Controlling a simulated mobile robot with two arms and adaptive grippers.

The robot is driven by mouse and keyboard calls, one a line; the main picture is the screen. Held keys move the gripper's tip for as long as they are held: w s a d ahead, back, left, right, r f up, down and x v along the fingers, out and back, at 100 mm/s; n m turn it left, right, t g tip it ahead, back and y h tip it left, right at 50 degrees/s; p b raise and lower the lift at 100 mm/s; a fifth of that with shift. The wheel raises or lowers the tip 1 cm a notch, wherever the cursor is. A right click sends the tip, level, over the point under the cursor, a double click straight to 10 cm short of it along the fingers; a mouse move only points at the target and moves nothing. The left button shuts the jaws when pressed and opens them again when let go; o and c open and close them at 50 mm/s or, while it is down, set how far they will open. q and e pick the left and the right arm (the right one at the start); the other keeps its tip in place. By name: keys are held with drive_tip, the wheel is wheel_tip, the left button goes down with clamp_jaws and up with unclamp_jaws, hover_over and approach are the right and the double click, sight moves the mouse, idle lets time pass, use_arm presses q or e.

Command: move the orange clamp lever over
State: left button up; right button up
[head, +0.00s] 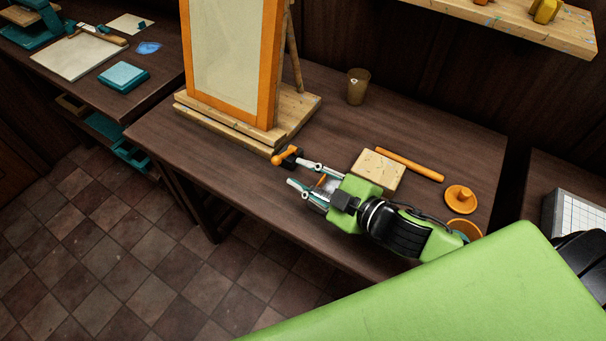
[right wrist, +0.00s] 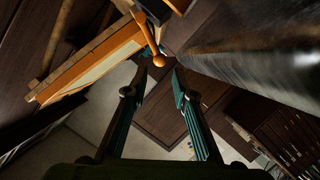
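The orange clamp lever (head: 285,156) sticks out of a small black clamp block (head: 292,161) beside the front corner of the screen's wooden base. It ends in a round orange knob. In the right wrist view the lever (right wrist: 147,33) is at the top centre, beyond the fingertips. My right gripper (head: 304,173) is open just in front of the clamp, its fingers pointing left toward it. In the right wrist view my right gripper (right wrist: 160,75) has a gap between its fingertips with nothing held. My left gripper does not show.
The orange-framed screen (head: 272,65) stands on its wooden base (head: 300,105). A wooden block (head: 378,172), orange rod (head: 410,164), orange lidlike piece (head: 460,198), orange cup (head: 464,229) and brown cup (head: 357,87) are on the table (head: 240,175). The table's front left is clear.

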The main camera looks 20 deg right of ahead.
sight(280, 163)
drive_tip(key=x, duration=0.7)
drive_tip(key=shift+w+a+r, duration=0.1)
drive_tip(key=shift+w+a, duration=0.05)
drive_tip(key=shift+a, duration=0.05)
drive_tip(key=c, duration=0.5)
